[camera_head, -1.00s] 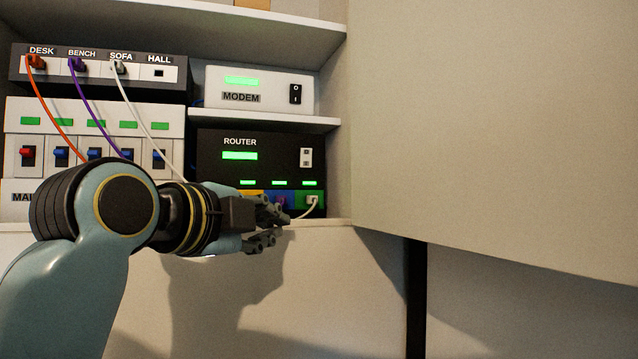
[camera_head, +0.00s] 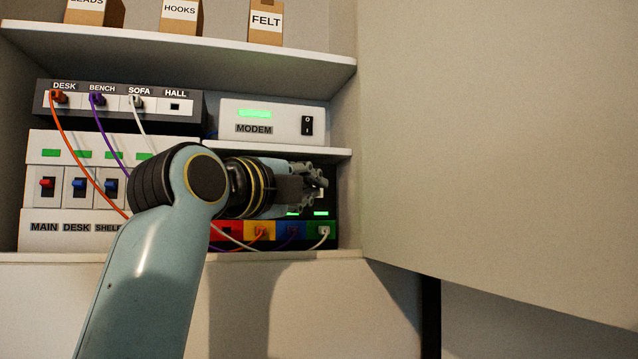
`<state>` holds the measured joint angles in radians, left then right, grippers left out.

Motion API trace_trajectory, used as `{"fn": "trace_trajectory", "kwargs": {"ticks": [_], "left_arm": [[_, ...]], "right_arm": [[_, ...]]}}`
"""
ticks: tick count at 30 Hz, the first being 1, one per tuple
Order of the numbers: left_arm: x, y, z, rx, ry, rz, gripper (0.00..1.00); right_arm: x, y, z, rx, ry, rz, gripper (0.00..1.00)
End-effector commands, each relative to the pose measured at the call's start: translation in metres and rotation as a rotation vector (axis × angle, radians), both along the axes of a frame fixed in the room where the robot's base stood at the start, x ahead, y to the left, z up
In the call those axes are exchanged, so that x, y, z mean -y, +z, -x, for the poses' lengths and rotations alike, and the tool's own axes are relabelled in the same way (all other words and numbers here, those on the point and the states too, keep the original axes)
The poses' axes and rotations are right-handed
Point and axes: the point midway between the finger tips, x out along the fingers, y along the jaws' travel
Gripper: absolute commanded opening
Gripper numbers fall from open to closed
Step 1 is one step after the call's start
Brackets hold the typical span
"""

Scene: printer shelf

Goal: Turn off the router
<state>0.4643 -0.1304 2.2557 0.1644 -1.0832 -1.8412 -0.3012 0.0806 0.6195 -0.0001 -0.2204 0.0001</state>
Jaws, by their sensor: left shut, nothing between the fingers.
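The black router (camera_head: 331,205) stands on the lower shelf at the right, under the modem. My left arm and gripper cover most of its front, including its label. Its small white switch (camera_head: 320,194) shows only in part behind the fingers. Two small green lights and a row of coloured ports show below. My left gripper (camera_head: 320,178) is shut and empty, in front of the router's upper right, by the switch. I cannot tell whether it touches the switch. My right gripper is not in view.
The white modem (camera_head: 270,122) with its own black switch (camera_head: 307,125) sits just above. A breaker panel (camera_head: 45,200) and a cable hub (camera_head: 120,105) stand at the left. Cables hang in front. A large pale panel (camera_head: 500,150) fills the right side.

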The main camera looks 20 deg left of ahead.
Motion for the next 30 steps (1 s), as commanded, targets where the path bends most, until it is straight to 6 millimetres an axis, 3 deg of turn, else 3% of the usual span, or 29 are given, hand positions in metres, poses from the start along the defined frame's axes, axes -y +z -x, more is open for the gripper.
{"fn": "trace_trajectory", "kwargs": {"ticks": [8, 12, 18, 30], "left_arm": [[0.012, 0.008, -0.059, -0.002, -0.001, 0.001, 0.00], [-0.002, 0.010, -0.076, -0.001, 0.002, -0.003, 0.00], [-0.010, 0.011, -0.089, 0.000, 0.001, 0.000, 0.00], [-0.012, 0.011, -0.091, 0.000, 0.000, 0.001, 0.00]], "right_arm": [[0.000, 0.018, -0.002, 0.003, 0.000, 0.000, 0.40], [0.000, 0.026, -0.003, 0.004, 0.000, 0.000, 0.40], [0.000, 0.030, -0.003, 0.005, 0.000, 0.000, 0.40], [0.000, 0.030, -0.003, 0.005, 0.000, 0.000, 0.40]]}}
